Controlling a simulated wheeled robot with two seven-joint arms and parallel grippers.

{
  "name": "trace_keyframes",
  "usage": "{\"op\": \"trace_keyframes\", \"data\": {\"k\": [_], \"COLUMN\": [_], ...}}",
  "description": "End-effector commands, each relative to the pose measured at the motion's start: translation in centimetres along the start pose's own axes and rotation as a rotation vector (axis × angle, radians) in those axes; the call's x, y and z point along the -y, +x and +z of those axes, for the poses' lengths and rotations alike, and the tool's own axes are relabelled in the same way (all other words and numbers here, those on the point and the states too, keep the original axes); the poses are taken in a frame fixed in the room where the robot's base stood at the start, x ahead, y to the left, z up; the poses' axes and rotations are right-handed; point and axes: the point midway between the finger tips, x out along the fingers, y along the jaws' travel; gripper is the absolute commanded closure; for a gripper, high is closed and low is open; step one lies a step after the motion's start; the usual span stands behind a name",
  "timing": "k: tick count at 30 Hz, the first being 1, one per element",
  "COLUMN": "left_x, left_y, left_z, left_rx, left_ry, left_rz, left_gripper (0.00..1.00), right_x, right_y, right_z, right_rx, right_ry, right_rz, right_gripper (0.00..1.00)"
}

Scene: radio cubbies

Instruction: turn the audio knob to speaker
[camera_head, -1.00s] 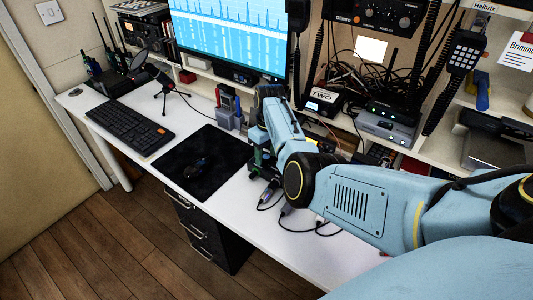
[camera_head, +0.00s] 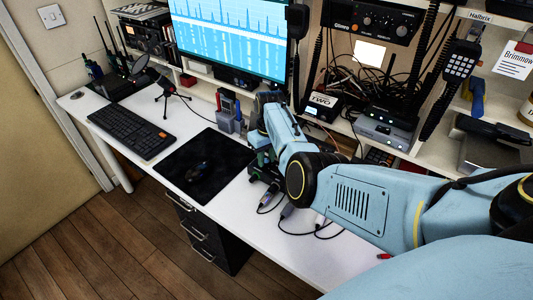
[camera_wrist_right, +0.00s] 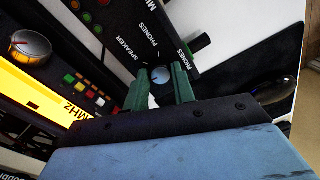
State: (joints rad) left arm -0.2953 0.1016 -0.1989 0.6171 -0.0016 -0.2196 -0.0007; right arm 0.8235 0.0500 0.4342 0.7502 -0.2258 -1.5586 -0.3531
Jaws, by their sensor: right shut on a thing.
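The audio knob (camera_wrist_right: 161,75) is a small round grey-blue knob on a dark panel in the right wrist view. White lettering around it includes SPEAKER to its left and PHONES above and to its right. The two green fingers of my right gripper (camera_wrist_right: 161,83) are shut on the knob, one at each side. I cannot clearly tell which mark the knob points to. In the head view my right gripper (camera_head: 263,160) reaches down at the back of the desk, and the arm hides the knob. My left gripper is not in view.
A radio with a lit yellow display (camera_wrist_right: 35,85) and a silver dial stands close beside the gripper. A black mat (camera_head: 205,166) with a mouse lies left of the arm on the white desk. Cables (camera_head: 300,222) lie at the front, and shelves of equipment stand behind.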

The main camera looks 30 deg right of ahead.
Motion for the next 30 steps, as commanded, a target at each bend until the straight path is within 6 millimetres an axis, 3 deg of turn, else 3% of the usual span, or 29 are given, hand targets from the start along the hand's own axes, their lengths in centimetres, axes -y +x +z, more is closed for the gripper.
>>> {"op": "trace_keyframes", "data": {"k": [8, 21, 30], "left_x": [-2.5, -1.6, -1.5], "left_y": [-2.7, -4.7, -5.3], "left_z": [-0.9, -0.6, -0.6], "left_rx": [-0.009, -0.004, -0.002], "left_ry": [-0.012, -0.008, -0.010], "left_rz": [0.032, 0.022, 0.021], "left_gripper": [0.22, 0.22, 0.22], "right_x": [0.0, 0.0, 0.0], "right_y": [-0.4, -0.2, -0.1], "right_z": [0.1, 0.1, 0.1], "right_rx": [-0.014, -0.040, -0.050], "right_ry": [0.249, 0.638, 0.806], "right_rz": [-0.001, 0.000, 0.000], "right_gripper": [0.97, 0.97, 0.97]}}
